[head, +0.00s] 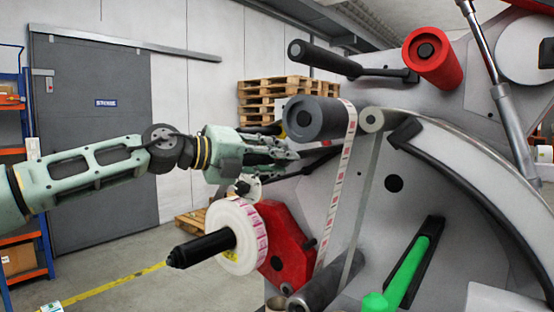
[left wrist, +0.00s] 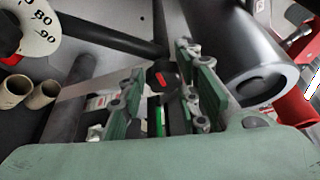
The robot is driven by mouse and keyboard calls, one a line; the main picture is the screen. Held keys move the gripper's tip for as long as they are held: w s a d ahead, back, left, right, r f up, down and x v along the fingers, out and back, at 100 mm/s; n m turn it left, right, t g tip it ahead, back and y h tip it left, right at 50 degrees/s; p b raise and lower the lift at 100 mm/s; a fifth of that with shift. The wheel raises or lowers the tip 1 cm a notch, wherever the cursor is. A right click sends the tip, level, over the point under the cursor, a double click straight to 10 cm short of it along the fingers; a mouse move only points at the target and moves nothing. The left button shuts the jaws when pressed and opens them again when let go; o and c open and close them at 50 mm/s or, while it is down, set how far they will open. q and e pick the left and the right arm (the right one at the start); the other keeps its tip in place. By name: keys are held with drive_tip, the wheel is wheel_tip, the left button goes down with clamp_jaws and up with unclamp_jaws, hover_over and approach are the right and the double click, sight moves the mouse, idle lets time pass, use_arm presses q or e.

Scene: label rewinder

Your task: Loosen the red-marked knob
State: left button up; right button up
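The red-marked knob (left wrist: 162,76) is a dark knob with a short red stripe, seen in the left wrist view between and beyond my finger pads. My left gripper (left wrist: 158,88) is open, with one green finger on each side of the knob's line. A gap shows between the fingers, and I cannot tell whether either touches the knob. In the head view my left gripper (head: 283,152) is at the machine's left side, below the dark grey roller (head: 312,118). The knob is not clearly visible there. My right gripper is not in view.
A white dial with numbers (left wrist: 40,32) and two cardboard tubes (left wrist: 28,92) are left in the wrist view. A label roll (head: 232,236) on a black spindle and a red block (head: 287,245) sit below the gripper. A black-handled lever (head: 325,58) is above.

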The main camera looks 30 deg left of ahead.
use_arm(q)
drive_tip(key=shift+o, duration=1)
drive_tip(key=shift+a+f, duration=0.1)
drive_tip(key=shift+f, duration=0.45)
drive_tip(key=shift+r, duration=0.25)
drive_tip(key=shift+s+a+r, duration=0.2)
drive_tip(key=shift+s+r, duration=0.15)
drive_tip(key=shift+s, duration=0.25)
drive_tip(key=v, duration=1)
drive_tip(key=shift+s+f, duration=0.15)
drive_tip(key=shift+s, duration=0.15)
drive_tip(key=shift+a, duration=0.15)
